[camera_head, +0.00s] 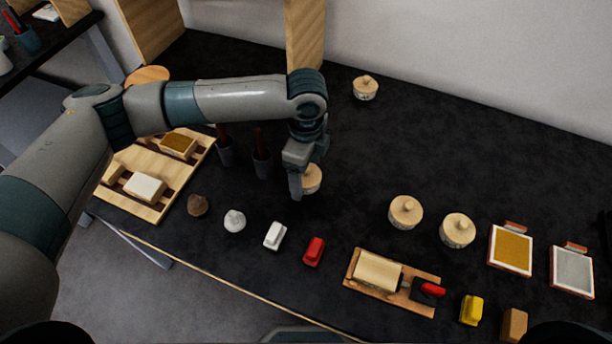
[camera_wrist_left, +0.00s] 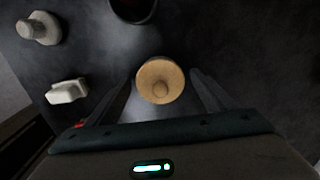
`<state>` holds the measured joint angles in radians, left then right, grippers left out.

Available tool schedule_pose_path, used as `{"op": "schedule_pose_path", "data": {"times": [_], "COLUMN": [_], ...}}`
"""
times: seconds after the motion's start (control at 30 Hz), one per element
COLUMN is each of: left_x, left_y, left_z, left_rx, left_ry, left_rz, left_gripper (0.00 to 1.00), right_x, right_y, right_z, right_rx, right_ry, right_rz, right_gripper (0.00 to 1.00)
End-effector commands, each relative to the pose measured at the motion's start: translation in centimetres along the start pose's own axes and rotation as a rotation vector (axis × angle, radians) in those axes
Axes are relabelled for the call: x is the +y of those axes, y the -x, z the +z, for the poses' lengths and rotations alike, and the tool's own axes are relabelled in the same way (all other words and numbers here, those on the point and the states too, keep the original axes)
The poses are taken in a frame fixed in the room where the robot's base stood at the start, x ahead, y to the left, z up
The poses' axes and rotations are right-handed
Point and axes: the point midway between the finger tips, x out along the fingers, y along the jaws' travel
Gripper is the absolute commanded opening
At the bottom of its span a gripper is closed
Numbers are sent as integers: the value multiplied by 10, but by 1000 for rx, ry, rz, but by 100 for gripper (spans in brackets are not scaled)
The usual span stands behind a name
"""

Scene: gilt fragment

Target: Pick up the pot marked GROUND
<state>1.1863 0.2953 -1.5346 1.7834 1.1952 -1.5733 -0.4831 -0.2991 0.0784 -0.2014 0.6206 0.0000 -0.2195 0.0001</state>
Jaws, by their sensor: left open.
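A small pot with a round wooden lid (camera_head: 313,180) stands on the dark table, partly hidden behind my left gripper (camera_head: 298,190). In the left wrist view the lid (camera_wrist_left: 160,80) lies between the two spread fingers (camera_wrist_left: 160,98), with a gap on each side. My left gripper is open and holds nothing. Similar lidded pots stand at the back (camera_head: 365,88) and to the right, one here (camera_head: 405,212) and one beside it (camera_head: 457,231). Their markings are too small to read, so I cannot tell which says GROUND. My right gripper is not in view.
Dark cups with tools (camera_head: 262,165) stand left of the gripper. The table's back right is clear.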

Motion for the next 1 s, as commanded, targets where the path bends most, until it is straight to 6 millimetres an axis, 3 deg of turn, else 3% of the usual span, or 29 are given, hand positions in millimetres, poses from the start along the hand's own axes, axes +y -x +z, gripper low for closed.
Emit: {"op": "schedule_pose_path", "data": {"times": [0.47,0.77,1.0], "left_x": [0,0,-1], "left_y": [0,0,0], "left_z": [0,0,0], "left_rx": [0,0,1], "left_ry": [0,0,0], "left_rz": [-1,-1,-2], "left_gripper": [74,2,0], "right_x": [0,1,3], "right_y": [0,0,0], "right_z": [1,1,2], "right_rx": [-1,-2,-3], "right_ry": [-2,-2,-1], "right_rz": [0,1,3], "right_gripper": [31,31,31]}}
